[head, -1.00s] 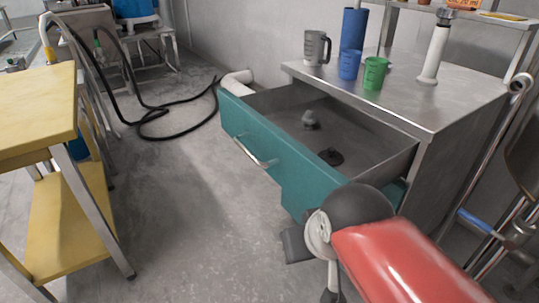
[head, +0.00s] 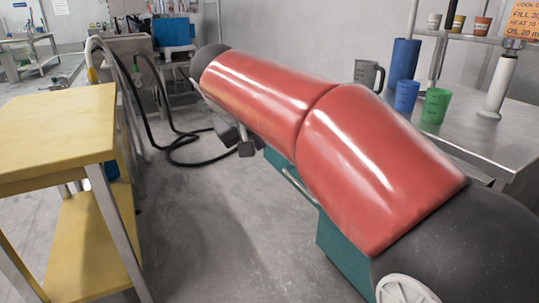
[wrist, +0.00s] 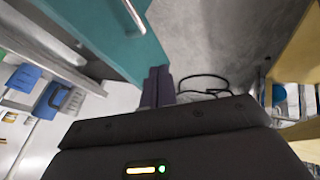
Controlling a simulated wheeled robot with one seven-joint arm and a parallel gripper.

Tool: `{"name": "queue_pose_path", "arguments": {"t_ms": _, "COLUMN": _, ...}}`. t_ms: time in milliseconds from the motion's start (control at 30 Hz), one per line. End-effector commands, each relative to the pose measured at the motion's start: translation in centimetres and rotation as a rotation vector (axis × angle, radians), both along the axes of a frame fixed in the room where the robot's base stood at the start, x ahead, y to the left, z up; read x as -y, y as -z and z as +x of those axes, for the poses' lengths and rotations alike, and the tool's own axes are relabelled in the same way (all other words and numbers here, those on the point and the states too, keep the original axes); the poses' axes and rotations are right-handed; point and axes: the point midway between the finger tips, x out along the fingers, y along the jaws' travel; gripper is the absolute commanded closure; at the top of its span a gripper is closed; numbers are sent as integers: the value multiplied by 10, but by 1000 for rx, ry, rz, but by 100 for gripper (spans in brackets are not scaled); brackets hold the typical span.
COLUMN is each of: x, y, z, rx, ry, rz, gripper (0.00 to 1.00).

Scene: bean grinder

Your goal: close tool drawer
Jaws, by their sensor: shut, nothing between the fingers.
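The teal tool drawer (head: 340,250) shows in the head view below my red arm, which hides its inside and most of its front. Its front still stands well out from the metal cabinet. Part of its bar handle (head: 299,186) shows at the arm's lower edge. In the wrist view the teal drawer front (wrist: 112,52) and handle (wrist: 134,14) are at upper left. My gripper (wrist: 158,86) is shut and empty, its dark fingers close to the edge of the drawer front. Whether they touch it, I cannot tell. In the head view my gripper (head: 244,148) is partly hidden.
The metal cabinet top (head: 465,140) carries a grey mug (head: 367,74), a blue cup (head: 406,95) and a green cup (head: 435,105). A yellow-topped table (head: 60,125) stands at left. A black hose (head: 190,155) lies behind. Floor between table and drawer is clear.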

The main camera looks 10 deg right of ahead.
Motion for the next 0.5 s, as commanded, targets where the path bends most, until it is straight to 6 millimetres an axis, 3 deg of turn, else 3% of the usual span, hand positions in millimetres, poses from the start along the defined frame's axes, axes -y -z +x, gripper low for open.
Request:
{"name": "queue_pose_path", "arguments": {"t_ms": 167, "x": 3, "y": 9, "z": 10, "rx": 2, "ry": 2, "rz": -3, "gripper": 100}}
{"name": "queue_pose_path", "arguments": {"t_ms": 500, "x": 26, "y": 65, "z": 43, "rx": -1, "ry": 3, "rz": -1, "gripper": 100}}
